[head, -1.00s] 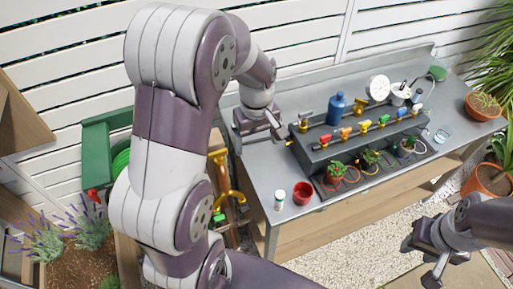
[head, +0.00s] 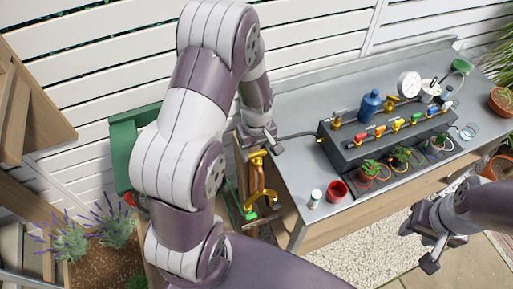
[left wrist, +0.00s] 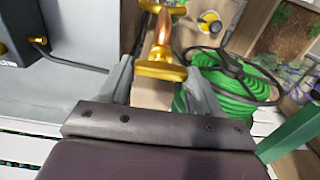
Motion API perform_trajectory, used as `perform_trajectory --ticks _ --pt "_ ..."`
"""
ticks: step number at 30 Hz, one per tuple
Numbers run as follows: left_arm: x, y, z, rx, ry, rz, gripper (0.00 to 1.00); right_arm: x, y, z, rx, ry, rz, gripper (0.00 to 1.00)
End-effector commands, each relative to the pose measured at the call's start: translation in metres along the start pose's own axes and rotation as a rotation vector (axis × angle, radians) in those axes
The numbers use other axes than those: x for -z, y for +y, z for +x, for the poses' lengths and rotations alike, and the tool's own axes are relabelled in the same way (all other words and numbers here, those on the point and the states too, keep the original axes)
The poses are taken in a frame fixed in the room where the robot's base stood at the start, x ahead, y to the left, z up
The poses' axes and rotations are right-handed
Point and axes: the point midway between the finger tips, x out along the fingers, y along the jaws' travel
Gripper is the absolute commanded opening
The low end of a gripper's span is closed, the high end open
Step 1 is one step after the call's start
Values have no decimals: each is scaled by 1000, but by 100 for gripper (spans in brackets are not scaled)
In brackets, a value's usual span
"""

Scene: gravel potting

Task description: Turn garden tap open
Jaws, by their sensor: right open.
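The garden tap (head: 259,178), with a copper body and yellow handle, stands left of the metal bench in the head view. My left gripper (head: 262,147) is over the top of the tap. In the left wrist view its two fingers (left wrist: 160,78) are apart, one on each side of the handle, with small gaps. My arm hides part of the surroundings. My right gripper (head: 424,246) is open and empty in front of the bench, well away from the tap.
A green hose (left wrist: 235,88) lies beside the tap. A lavender planter (head: 100,262) is at lower left.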

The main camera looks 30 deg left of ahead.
Motion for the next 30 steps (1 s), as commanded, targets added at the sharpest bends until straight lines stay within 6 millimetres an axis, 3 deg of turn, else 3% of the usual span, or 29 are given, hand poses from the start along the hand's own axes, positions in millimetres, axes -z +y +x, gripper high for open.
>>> perform_trajectory --ticks 16,30 --pt "-1 0 -3 1 -2 -69 33 0 0 -3 0 0 0 43" --pt "0 1 -4 -1 0 -462 33 1 0 -8 0 0 0 43"
